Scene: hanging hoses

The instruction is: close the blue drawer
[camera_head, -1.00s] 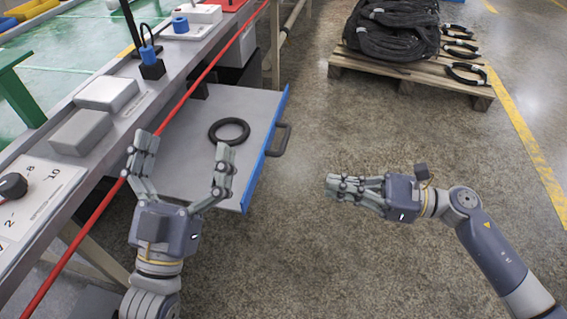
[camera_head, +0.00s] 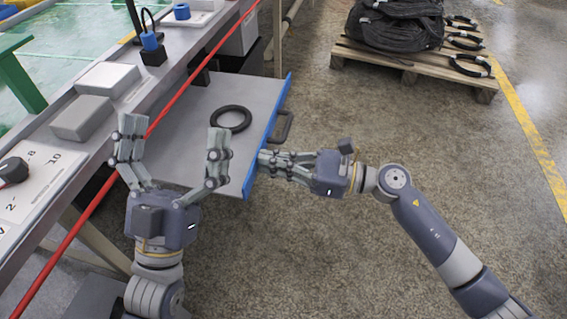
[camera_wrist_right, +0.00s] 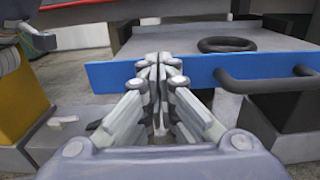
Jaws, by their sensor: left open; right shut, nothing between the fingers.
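The blue drawer stands pulled out from under the workbench. Its blue front (camera_head: 270,125) runs along the right side of a grey tray (camera_head: 185,125), and a dark handle (camera_head: 283,127) sticks out from it. My right gripper (camera_head: 263,160) is shut and empty, with its fingertips at the blue front, nearer the camera than the handle. In the right wrist view the shut fingertips (camera_wrist_right: 158,62) overlap the blue front (camera_wrist_right: 115,74), left of the handle (camera_wrist_right: 270,84); I cannot tell whether they touch. My left gripper (camera_head: 172,145) is open and empty above the tray's near part.
A black ring (camera_head: 231,118) lies in the drawer. The workbench carries grey boxes (camera_head: 108,77) and a dial panel (camera_head: 30,180); a red stripe (camera_head: 85,225) runs along its edge. A pallet (camera_head: 390,62) with black hoses stands at the back. The floor right of the drawer is clear.

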